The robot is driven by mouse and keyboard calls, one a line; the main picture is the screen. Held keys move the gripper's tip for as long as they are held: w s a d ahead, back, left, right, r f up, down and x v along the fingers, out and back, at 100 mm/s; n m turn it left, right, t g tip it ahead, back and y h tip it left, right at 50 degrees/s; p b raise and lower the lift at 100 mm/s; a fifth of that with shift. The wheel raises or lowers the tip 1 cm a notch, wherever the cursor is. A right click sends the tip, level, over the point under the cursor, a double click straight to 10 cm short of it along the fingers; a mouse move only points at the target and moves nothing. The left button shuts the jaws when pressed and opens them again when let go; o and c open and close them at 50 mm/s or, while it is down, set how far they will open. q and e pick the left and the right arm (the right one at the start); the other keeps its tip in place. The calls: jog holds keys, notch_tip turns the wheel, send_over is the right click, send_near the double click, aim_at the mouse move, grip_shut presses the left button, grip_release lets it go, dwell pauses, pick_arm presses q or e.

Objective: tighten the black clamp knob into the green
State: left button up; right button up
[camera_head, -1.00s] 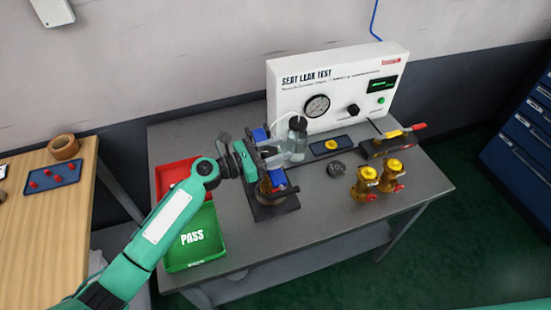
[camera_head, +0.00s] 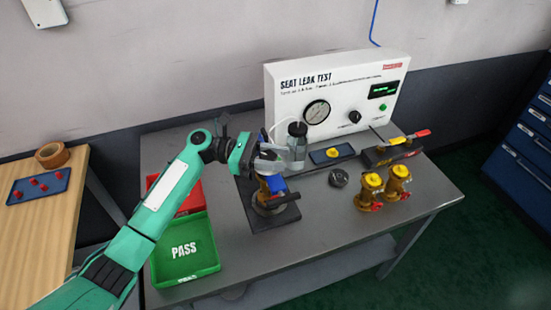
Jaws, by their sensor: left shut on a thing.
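The clamp fixture (camera_head: 272,214) stands on the grey bench, a dark base with blue parts and a brass valve (camera_head: 267,193) in it. My left gripper (camera_head: 270,160) reaches in from the left, at the top of the fixture. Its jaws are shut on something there. The arm and fingers cover it, so the black clamp knob does not show clearly; the grip is where the knob appears to be. No green marking on the clamp can be made out. My right gripper is out of view.
The seat leak tester (camera_head: 330,95) stands behind, with a clear bottle (camera_head: 297,147) in front of it. A green PASS tray (camera_head: 185,268) and red tray (camera_head: 190,204) lie left. Two brass valves (camera_head: 369,191), a black round part (camera_head: 339,178) and a red-handled fixture (camera_head: 392,155) stand right.

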aim_at(258, 156)
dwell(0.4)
pick_arm(q)
jog(key=o, duration=1)
jog(key=shift+c, duration=0.2)
jog(key=b+v, duration=0.1)
jog(key=v, duration=0.3)
jog(key=shift+w+a+f, duration=0.1)
jog(key=shift+a+f, duration=0.1)
jog(key=b+v, duration=0.2)
jog(key=v, duration=0.7)
jog(key=shift+a+r, duration=0.15)
jog(key=shift+r, duration=0.1)
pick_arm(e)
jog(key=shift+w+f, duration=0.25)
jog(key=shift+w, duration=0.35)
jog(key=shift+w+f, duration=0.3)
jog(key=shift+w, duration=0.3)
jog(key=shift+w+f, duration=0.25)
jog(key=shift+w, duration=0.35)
